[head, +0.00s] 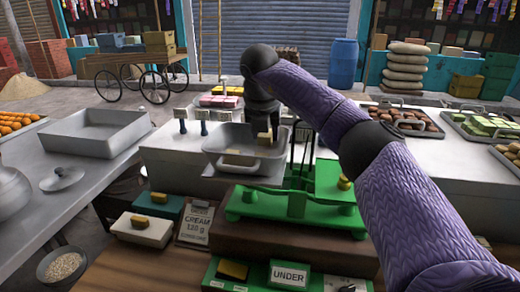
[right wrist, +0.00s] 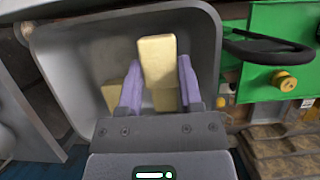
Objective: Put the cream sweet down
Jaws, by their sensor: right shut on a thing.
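My right gripper (right wrist: 160,82) is shut on a pale yellow block, the cream sweet (right wrist: 157,58), with a lavender finger on each side. It holds the sweet over the grey metal pan (right wrist: 80,50). In the head view the held sweet (head: 264,138) shows under my dark wrist, above the pan (head: 215,146). More pale yellow sweet (right wrist: 112,97) lies in the pan beside and below the held one. Whether the held sweet touches those below is unclear. The green balance scale (head: 295,205) stands just right of the pan. My left gripper is not in view.
A card reading "CREAM 150 g" or similar (head: 195,225) stands in front, by a white box (head: 143,230) and a green box with an "UNDER" label (head: 289,275). An empty grey tray (head: 95,132) is at left. Trays of sweets (head: 405,120) line the right counter.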

